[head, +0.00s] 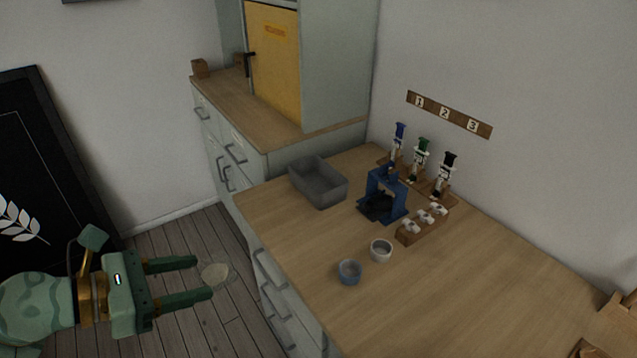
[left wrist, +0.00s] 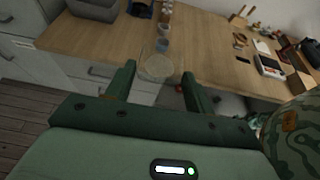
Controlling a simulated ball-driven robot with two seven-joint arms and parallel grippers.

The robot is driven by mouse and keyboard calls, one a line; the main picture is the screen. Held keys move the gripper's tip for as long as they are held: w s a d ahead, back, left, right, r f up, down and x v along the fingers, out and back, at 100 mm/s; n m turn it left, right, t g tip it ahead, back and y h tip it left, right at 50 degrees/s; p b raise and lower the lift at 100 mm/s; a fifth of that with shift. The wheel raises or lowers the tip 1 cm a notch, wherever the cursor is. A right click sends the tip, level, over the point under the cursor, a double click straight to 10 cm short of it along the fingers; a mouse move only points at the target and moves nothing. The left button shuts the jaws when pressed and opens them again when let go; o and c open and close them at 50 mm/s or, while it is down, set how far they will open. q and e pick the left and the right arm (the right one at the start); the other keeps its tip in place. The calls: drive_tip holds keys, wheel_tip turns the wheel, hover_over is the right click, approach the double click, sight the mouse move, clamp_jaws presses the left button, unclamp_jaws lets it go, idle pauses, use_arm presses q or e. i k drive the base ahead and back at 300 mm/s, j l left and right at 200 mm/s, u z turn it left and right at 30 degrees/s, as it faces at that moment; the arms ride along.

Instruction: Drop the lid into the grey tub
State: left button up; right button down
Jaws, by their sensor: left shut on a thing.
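The lid (head: 216,274), a pale translucent disc, is at the fingertips of my left gripper (head: 203,277). The gripper is shut on it and holds it in the air, left of the counter and in front of the drawers. In the left wrist view the lid (left wrist: 158,68) sits between the two dark green fingers. The grey tub (head: 325,195) is an open rectangular box on the counter, farther away and to the right of the gripper. Part of the tub (left wrist: 95,10) shows at the top of the left wrist view. My right gripper is not in view.
A blue stand (head: 388,195) is right of the tub. A blue-grey cup (head: 349,272) and a white cup (head: 381,250) stand nearer on the counter (head: 300,240).

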sight(316, 188)
drive_tip(key=i+j+z, duration=0.1)
drive_tip(key=z, duration=0.35)
drive_tip(key=i+j+z, duration=0.1)
drive_tip(key=z, duration=0.35)
drive_tip(key=i+j+z, duration=0.2)
drive_tip(key=j, duration=0.4)
drive_tip(key=j+z, duration=0.2)
drive_tip(key=j, duration=0.35)
drive_tip(key=i+j+z, duration=0.2)
drive_tip(key=j, duration=0.85)
